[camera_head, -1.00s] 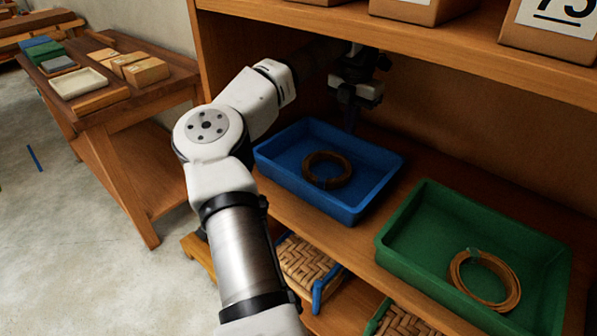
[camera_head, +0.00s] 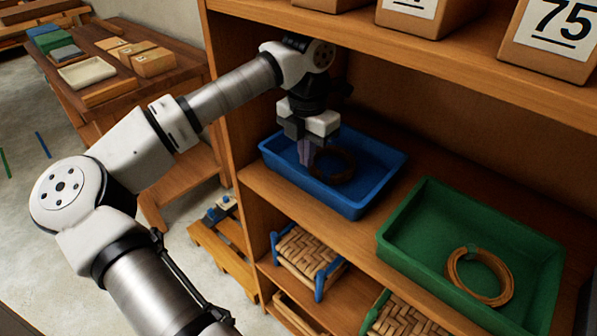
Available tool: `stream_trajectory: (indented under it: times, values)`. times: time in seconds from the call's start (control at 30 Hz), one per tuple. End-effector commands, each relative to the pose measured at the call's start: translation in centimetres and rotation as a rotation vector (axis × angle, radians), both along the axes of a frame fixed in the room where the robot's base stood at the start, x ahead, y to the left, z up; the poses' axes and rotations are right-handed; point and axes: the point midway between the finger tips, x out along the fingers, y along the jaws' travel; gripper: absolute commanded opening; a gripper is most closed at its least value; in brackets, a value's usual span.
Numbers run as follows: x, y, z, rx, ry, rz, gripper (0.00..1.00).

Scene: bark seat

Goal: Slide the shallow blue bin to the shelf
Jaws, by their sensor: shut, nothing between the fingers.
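The shallow blue bin (camera_head: 375,199) sits on the wooden shelf (camera_head: 330,221), close to its left side panel. A dark brown coil (camera_head: 338,167) lies inside the bin. My gripper (camera_head: 306,160) points down over the left part of the bin. Its fingers are shut with nothing between them. The fingertips appear inside the bin's outline, beside the coil's left edge. I cannot tell whether they touch the coil or the bin floor. My gripper hides part of the bin's back left.
A green bin (camera_head: 405,262) with a lighter coil (camera_head: 480,277) stands to the right. Numbered boxes (camera_head: 553,38) stand on the shelf above. A side table (camera_head: 120,95) holds blocks at the left.

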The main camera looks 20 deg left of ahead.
Motion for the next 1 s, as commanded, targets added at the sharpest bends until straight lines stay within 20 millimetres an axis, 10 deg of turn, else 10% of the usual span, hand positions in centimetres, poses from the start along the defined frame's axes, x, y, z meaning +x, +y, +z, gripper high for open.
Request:
stream_trajectory:
  times: [0.17, 0.43, 1.0]
  values:
    - [-3.7, 1.4, 0.3, 0.000, 0.000, 0.003, 0.00]
    - [-3.3, 1.1, -4.9, -0.002, 0.002, -0.001, 0.00]
    - [-2.2, 0.8, -5.0, 0.000, 0.001, 0.000, 0.00]
